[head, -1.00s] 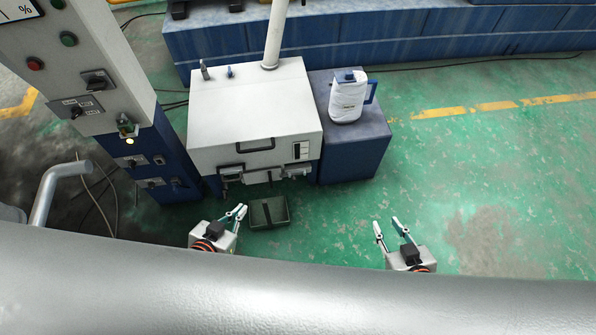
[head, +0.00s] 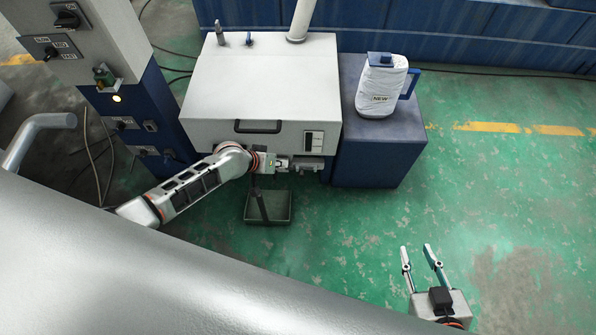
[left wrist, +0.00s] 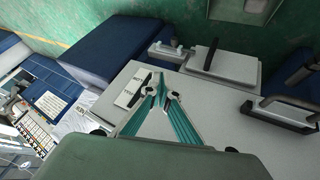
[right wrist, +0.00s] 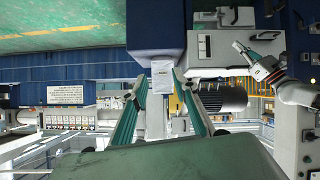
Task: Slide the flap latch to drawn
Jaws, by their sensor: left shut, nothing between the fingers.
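The flap latch seems to be the small grey sliding piece (left wrist: 172,49) on the machine front, beside a light flap plate (left wrist: 226,66) with a dark bar; in the head view this latch hardware (head: 306,163) is at the front lower edge. My left gripper (head: 290,164) is in front of that edge, close to the latch hardware; its fingers (left wrist: 166,86) are shut and empty. In the left wrist view the tips overlap the white front near the switch panel; contact cannot be told. My right gripper (head: 421,258) is open and empty, far from the machine, over the floor.
The white machine box (head: 262,80) has a black handle (head: 258,126) above my left gripper. A dark tray (head: 282,210) lies below. A blue block (head: 382,150) bearing a white jug (head: 381,88) stands right. A control cabinet (head: 155,120) stands left. Green floor at right is free.

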